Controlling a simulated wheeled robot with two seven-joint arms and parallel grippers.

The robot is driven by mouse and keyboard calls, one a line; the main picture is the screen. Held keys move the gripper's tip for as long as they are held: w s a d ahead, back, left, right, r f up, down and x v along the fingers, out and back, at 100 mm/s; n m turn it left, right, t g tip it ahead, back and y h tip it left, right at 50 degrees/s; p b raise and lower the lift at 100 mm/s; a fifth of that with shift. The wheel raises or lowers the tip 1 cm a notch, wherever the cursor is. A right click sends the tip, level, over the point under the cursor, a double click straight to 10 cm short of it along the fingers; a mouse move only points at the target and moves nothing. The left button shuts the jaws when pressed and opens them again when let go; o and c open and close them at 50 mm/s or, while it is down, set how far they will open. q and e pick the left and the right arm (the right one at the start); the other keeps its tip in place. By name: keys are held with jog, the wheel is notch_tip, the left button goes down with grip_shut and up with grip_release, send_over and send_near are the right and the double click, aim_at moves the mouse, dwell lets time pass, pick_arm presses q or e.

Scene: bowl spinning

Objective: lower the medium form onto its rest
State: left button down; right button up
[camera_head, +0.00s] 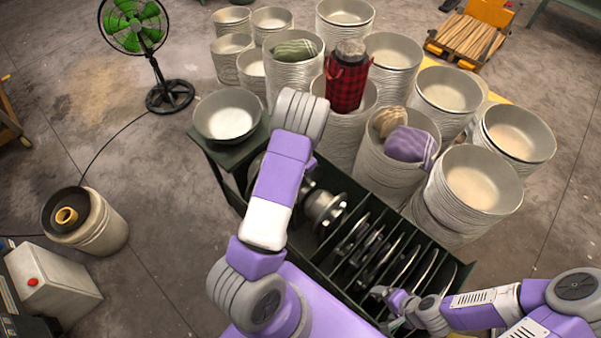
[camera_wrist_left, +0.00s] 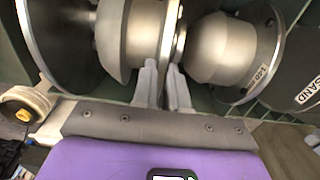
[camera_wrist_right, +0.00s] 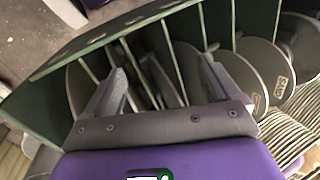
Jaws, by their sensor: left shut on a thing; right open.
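My left gripper (camera_wrist_left: 162,68) is shut on the thin flange or neck of a grey metal form (camera_wrist_left: 128,38) in the left wrist view. I take this to be the medium form, though its label is not readable. Another rounded form (camera_wrist_left: 222,48) with a labelled flange is just to the right. In the head view a metal form (camera_head: 325,207) shows at the dark green rack; my left arm hides the gripper there. The rest under the held form is hidden, so contact cannot be told. My right gripper (camera_wrist_right: 160,82) is open and empty over the rack's slots; it also shows in the head view (camera_head: 383,294).
The green rack (camera_wrist_right: 118,33) holds upright discs (camera_wrist_right: 262,65) between dividers. A wide bowl (camera_head: 228,115) sits at its far left corner. Stacked bowls (camera_head: 473,182) stand close behind it, some holding cloths. A fan (camera_head: 135,28) and a bucket (camera_head: 88,228) stand left on open floor.

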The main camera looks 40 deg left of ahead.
pick_arm(q)
jog(key=shift+f+b, duration=0.4)
jog(key=shift+f, duration=0.25)
jog(key=c, duration=1.1)
grip_release()
jog(key=shift+f, duration=0.1)
